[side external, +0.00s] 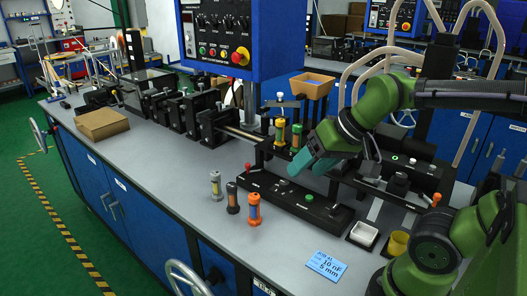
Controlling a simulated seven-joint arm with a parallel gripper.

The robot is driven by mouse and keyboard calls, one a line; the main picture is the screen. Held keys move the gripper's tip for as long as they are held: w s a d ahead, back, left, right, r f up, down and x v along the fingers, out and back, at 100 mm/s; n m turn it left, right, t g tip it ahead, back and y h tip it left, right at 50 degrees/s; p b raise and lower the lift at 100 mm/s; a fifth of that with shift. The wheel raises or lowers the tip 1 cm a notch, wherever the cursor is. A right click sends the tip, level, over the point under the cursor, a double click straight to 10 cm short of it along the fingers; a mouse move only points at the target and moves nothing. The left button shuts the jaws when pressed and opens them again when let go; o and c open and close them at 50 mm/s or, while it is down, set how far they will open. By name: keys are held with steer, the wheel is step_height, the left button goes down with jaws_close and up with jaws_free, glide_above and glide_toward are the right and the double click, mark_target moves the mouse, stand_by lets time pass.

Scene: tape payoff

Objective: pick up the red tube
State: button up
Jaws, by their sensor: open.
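An orange-red tube (254,210) with a blue band stands upright on the grey bench, and it is the reddest tube in view.
A long black fixture (300,196) with small knobs lies right of the standing tubes. A cardboard box (102,124) sits far left. The bench left of the tubes is clear.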

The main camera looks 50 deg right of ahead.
steer(key=w+d+r+m+g+h, duration=0.1)
steer(key=w+d+r+h, duration=0.15)
steer(key=d, duration=0.45)
steer(key=w+d+r+m+g+h, duration=0.1)
steer(key=w+d+r+m, duration=0.2)
steer(key=d, duration=0.4)
steer(key=w+d+r+g+h, duration=0.1)
steer(key=w+d+r, duration=0.25)
steer(key=d, duration=0.35)
steer(key=x, duration=1.1)
steer(key=s+x, duration=0.1)
steer(key=x, duration=0.5)
steer(key=shift+d+f, duration=0.25)
steer(key=shift+f, duration=0.05)
jaws_close()
